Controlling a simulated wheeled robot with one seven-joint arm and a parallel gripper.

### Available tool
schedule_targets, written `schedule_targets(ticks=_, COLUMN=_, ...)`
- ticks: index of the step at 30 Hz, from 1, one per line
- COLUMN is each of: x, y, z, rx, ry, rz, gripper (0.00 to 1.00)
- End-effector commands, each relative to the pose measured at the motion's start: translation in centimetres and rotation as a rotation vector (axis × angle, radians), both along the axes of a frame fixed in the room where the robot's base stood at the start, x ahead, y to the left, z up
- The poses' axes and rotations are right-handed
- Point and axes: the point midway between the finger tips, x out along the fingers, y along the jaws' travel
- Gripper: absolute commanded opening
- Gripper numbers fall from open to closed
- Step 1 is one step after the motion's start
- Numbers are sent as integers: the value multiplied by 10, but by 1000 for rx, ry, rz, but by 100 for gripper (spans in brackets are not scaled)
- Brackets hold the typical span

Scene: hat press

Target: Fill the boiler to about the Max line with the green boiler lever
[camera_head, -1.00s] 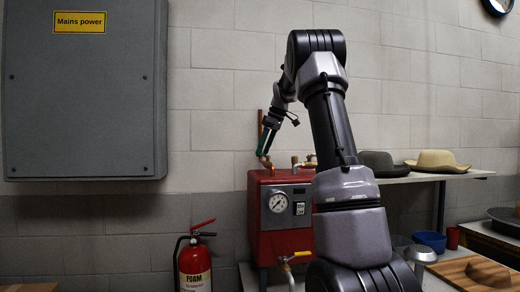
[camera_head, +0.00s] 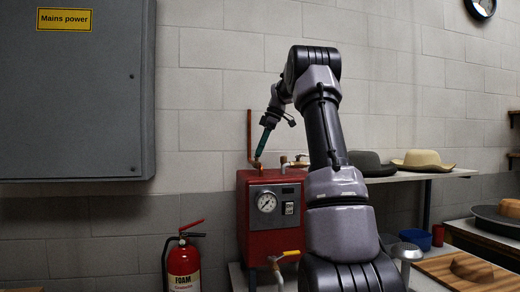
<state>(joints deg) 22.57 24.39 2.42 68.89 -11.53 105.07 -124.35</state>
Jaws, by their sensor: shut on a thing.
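The red boiler (camera_head: 272,242) stands left of my arm, with a round white gauge (camera_head: 266,202) on its front. Its green lever (camera_head: 263,141) rises from a copper pipe fitting above the boiler's top left and leans to the right. My gripper (camera_head: 268,123) is shut on the upper end of the green lever, its fingers small and dark here. I cannot make out a Max line or a water level. My arm covers the boiler's right side.
A yellow-handled tap (camera_head: 290,253) sticks out below the boiler's front. A foam extinguisher (camera_head: 184,268) stands to the left, under a grey mains power cabinet (camera_head: 75,110). Hats lie on a shelf (camera_head: 440,175) at right.

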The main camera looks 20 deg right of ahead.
Motion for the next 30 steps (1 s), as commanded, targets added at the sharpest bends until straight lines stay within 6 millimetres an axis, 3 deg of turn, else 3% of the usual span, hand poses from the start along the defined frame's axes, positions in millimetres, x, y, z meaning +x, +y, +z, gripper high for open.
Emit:
schedule_targets(ticks=7, x=0, y=1, z=-5, rx=3, ry=11, rz=2, gripper=0)
schedule_targets(ticks=8, x=0, y=1, z=-5, rx=3, ry=11, rz=2, gripper=81)
schedule_targets(ticks=9, x=0, y=1, z=-5, rx=3, ry=11, rz=2, gripper=96)
schedule_targets(ticks=10, x=0, y=1, z=-5, rx=3, ry=11, rz=2, gripper=100)
schedule_targets(ticks=23, x=0, y=-1, z=0, rx=1, ry=5, rz=0, gripper=100)
schedule_targets(ticks=30, x=-4, y=-14, z=33, rx=0, ry=2, rz=-1, gripper=100)
